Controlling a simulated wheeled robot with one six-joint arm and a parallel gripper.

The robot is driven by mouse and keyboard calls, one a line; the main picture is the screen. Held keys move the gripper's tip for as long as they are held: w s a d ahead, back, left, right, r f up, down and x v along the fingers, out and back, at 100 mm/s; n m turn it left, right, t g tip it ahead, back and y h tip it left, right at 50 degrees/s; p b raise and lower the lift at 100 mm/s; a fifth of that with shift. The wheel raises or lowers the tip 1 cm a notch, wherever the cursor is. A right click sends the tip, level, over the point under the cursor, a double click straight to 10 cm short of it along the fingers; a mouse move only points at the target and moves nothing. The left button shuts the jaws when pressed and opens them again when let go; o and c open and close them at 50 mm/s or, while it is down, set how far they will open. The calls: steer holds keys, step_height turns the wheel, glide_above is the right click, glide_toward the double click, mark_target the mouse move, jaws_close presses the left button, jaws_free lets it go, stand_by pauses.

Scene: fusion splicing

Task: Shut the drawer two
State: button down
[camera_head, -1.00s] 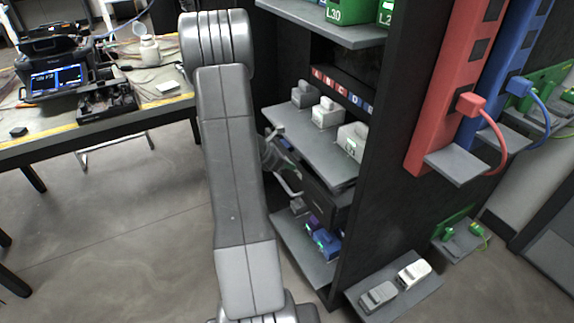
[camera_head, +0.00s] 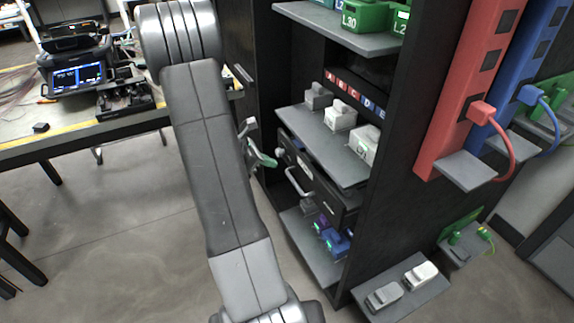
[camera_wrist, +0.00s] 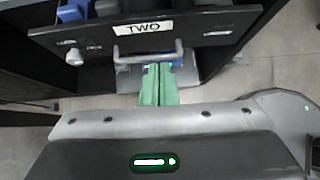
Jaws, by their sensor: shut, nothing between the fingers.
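Drawer two has a dark front (camera_wrist: 215,28) with a white "TWO" label and a grey bar handle (camera_wrist: 148,54) in the wrist view. It stands at least partly open, since its inside with blue and grey items shows behind the front. In the head view, a dark drawer (camera_head: 322,192) with a pale handle (camera_head: 297,184) shows under the middle shelf. My gripper (camera_wrist: 158,68) has green fingers pressed together and empty. They point at the drawer front just below the handle; contact cannot be told. In the head view my gripper (camera_head: 264,160) is left of the drawer, partly behind my arm.
The black cabinet (camera_head: 392,130) holds a middle shelf (camera_head: 312,142) with grey devices and a lower shelf (camera_head: 300,245) with blue and purple items. A workbench (camera_head: 90,127) with a splicer (camera_head: 78,72) stands at left. The floor (camera_head: 120,240) between is clear.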

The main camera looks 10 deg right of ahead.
step_height(320, 180, down, 6)
steer(key=r+h+b, duration=0.1)
steer(key=h, duration=0.3)
steer(key=t+h+b, duration=0.2)
steer(key=t+h, duration=0.1)
steer(key=h, duration=0.1)
glide_toward(308, 167)
steer(key=x, duration=0.6)
steer(key=shift+w+d, duration=0.1)
steer(key=shift+d, duration=0.3)
steer(key=shift+d, duration=0.1)
steer(key=b+x, duration=0.1)
steer(key=x, duration=0.8)
steer(key=shift+d+b, duration=0.35)
steer(key=shift+b, duration=0.05)
steer(key=shift+w+a+f, duration=0.1)
steer(key=shift+a+f, duration=0.05)
